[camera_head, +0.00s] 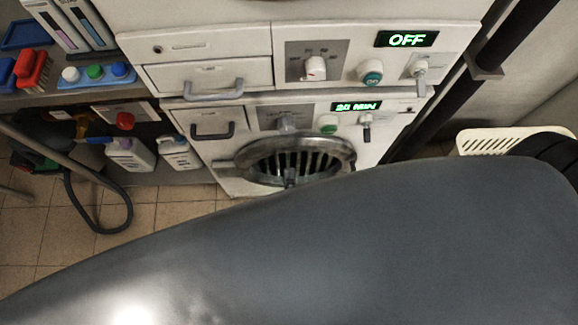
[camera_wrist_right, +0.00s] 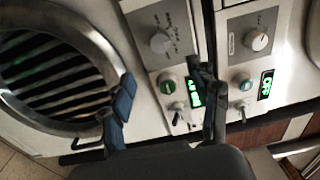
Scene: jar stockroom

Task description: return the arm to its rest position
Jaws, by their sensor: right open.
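In the wrist view my right gripper (camera_wrist_right: 165,108) is open, with its two dark fingers apart and nothing between them. It is in front of the white machines' control panels, beside the round door (camera_wrist_right: 52,68). In the head view my large grey arm link (camera_head: 330,250) fills the lower part and comes in front of the lower machine (camera_head: 215,155). I cannot clearly make out the right gripper there. My left gripper is not in view.
The upper machine (camera_head: 205,76) reads OFF; the lower machine's display is lit green. Bottles (camera_head: 128,157) and brushes (camera_head: 33,70) stand on shelves at left. A hose (camera_head: 128,205) hangs over the tiled floor. A cream slotted basket (camera_head: 490,141) is at right.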

